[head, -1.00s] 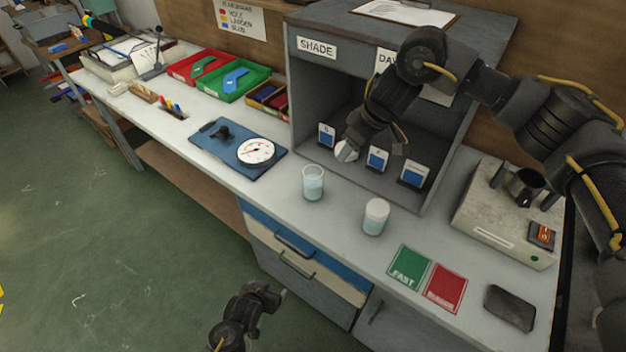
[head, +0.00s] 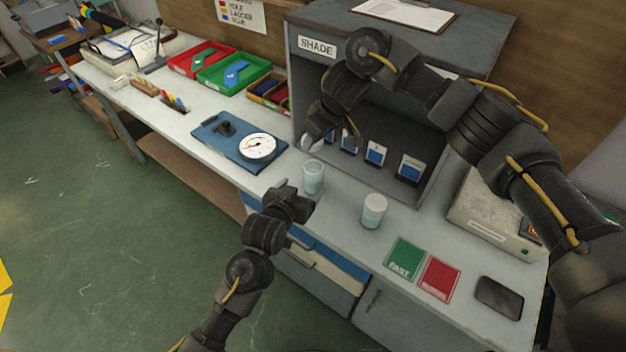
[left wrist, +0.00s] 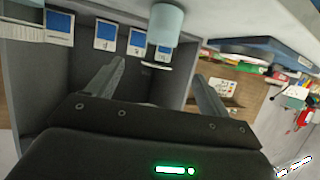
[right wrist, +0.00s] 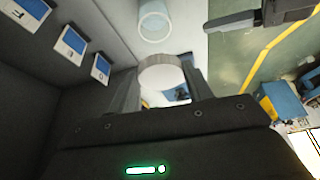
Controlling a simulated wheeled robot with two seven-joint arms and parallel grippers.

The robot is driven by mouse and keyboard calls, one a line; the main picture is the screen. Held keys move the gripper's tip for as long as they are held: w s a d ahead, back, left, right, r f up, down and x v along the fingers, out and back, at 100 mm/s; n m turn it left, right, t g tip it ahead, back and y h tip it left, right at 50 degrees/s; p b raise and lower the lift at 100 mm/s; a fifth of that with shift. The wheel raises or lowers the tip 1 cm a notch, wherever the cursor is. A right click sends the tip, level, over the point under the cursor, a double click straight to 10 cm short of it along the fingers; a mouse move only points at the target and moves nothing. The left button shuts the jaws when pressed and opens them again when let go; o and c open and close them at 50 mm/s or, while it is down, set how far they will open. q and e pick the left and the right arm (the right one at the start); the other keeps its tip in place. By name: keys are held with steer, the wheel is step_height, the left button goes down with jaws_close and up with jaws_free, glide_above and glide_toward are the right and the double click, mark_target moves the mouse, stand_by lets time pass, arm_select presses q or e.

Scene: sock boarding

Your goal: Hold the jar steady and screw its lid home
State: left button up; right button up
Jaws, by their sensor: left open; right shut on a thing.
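The open clear jar (head: 313,178) with pale blue contents stands upright on the bench, in front of the shade booth. It also shows in the left wrist view (left wrist: 166,24) and the right wrist view (right wrist: 153,24). My left gripper (head: 299,190) is open at the jar's near left side. The jar appears between its fingers' directions in the left wrist view, with no contact visible. My right gripper (head: 312,142) is shut on a round white lid (right wrist: 162,72), held above and behind the jar, apart from it. The arm partly hides the lid in the head view.
A second, white-topped jar (head: 373,211) stands to the right. Green (head: 404,258) and red (head: 438,279) cards lie beyond it. A blue board with a dial (head: 258,147) lies to the left. The booth (head: 440,135) with several sample cards stands behind.

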mark_target(315, 172)
arm_select(q)
steer(key=x, duration=1.2)
arm_select(e)
steer(key=shift+d, duration=0.1)
arm_select(q)
steer(key=c, duration=1.5)
arm_select(e)
steer(key=shift+f, duration=2.55)
